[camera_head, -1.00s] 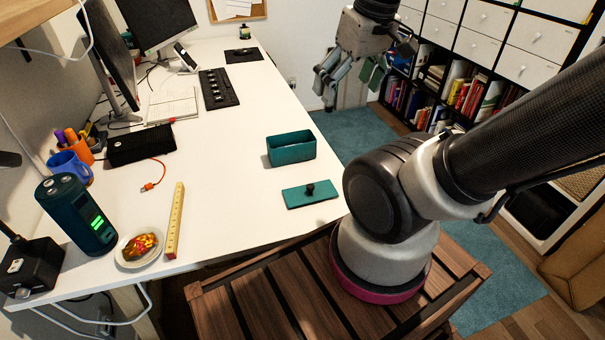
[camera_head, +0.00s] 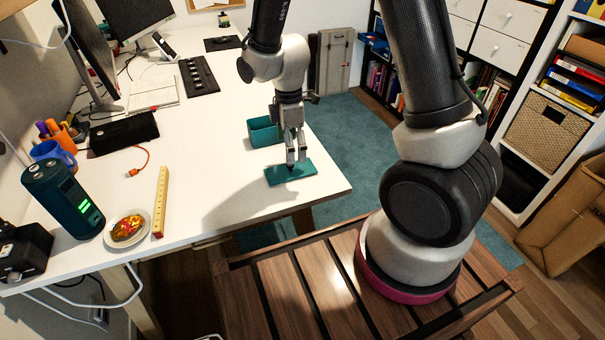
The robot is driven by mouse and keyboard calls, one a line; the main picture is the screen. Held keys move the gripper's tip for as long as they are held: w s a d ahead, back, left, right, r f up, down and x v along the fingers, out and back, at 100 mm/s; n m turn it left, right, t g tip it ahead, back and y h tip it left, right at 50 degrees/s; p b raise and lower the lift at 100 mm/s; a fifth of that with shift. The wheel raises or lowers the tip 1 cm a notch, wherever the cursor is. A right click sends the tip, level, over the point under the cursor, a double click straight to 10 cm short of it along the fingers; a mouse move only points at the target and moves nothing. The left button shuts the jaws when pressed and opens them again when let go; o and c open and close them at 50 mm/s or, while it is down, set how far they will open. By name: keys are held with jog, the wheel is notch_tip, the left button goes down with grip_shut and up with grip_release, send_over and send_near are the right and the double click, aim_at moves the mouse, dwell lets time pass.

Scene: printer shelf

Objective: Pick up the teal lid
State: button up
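The teal lid (camera_head: 279,178) is a thin flat rectangle that lies on the white table near its right edge. Its dark knob shows in the earlier view but is now hidden by my fingers. My gripper (camera_head: 297,161) points straight down over the lid, its fingertips at the lid's far side where the knob stands. A narrow gap shows between the fingers. I cannot tell whether they press on the knob. The teal box (camera_head: 262,132) stands open just behind the lid, partly hidden by my gripper.
A yellow ruler (camera_head: 161,202), a plate of food (camera_head: 129,229) and a dark teal cylinder (camera_head: 65,200) stand at the left. The tabletop (camera_head: 215,165) between ruler and lid is clear.

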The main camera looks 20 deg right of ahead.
aim_at(290, 168)
jog(key=shift+w+a+n, duration=0.1)
jog(key=shift+w+n, duration=0.2)
jog(key=shift+n, duration=0.2)
jog(key=shift+f, duration=0.2)
notch_tip(290, 168, down, 7)
jog(key=shift+f, duration=0.2)
jog(key=shift+a, duration=0.1)
jog(key=c, duration=1.1)
